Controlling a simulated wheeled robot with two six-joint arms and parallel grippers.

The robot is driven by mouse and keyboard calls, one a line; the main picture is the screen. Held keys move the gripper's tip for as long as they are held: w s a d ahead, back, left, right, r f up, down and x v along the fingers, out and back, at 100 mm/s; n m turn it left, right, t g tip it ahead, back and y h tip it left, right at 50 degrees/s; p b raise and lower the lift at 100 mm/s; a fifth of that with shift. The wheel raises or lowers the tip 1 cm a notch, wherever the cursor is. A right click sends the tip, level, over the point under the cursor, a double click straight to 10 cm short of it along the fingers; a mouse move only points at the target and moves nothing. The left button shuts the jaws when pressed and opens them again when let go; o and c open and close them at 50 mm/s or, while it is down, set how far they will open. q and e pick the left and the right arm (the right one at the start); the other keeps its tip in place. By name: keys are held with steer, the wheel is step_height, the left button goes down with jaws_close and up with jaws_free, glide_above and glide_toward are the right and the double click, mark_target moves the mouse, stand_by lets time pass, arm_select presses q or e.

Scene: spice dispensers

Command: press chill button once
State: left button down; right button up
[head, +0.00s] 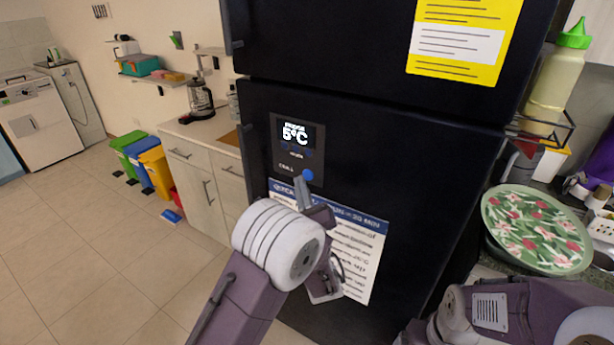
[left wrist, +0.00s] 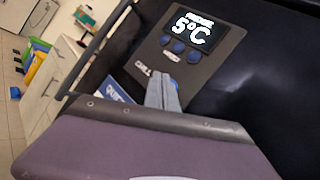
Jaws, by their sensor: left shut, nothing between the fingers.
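The control panel (head: 283,151) is on the black fridge door, with a lit display (head: 295,133) reading 5°C. Below it, the CHILL label (head: 286,167) has a round blue button (head: 308,174) to its right. My left gripper (head: 301,186) is shut and empty, its tips just below that button in the head view. I cannot tell whether they touch it. In the left wrist view, the shut fingers (left wrist: 162,92) point at the panel beside the CHILL label (left wrist: 143,68) and largely hide the chill button. My right gripper is out of view.
Smaller blue buttons (left wrist: 178,47) sit under the display. A printed sheet (head: 355,245) is on the door below the panel, behind my left wrist. A counter with a floral tray (head: 537,228) is at the right. Colored bins (head: 156,170) stand far left, with open floor before them.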

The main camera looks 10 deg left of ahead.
arm_select(q)
steer(key=shift+w, duration=0.15)
steer(key=shift+w+d, duration=0.15)
steer(key=shift+w, duration=0.15)
stand_by(0.3)
steer(key=shift+w+d+b, duration=0.15)
steer(key=shift+w+b, duration=0.15)
stand_by(0.5)
stand_by(0.4)
steer(key=shift+s+a, duration=0.3)
steer(key=shift+s, duration=0.45)
steer(key=shift+b, duration=0.3)
steer(key=s, duration=0.1)
steer(key=s+a, duration=0.1)
steer(key=s, duration=0.1)
steer(key=s+b, duration=0.1)
steer(key=shift+s+a, duration=0.35)
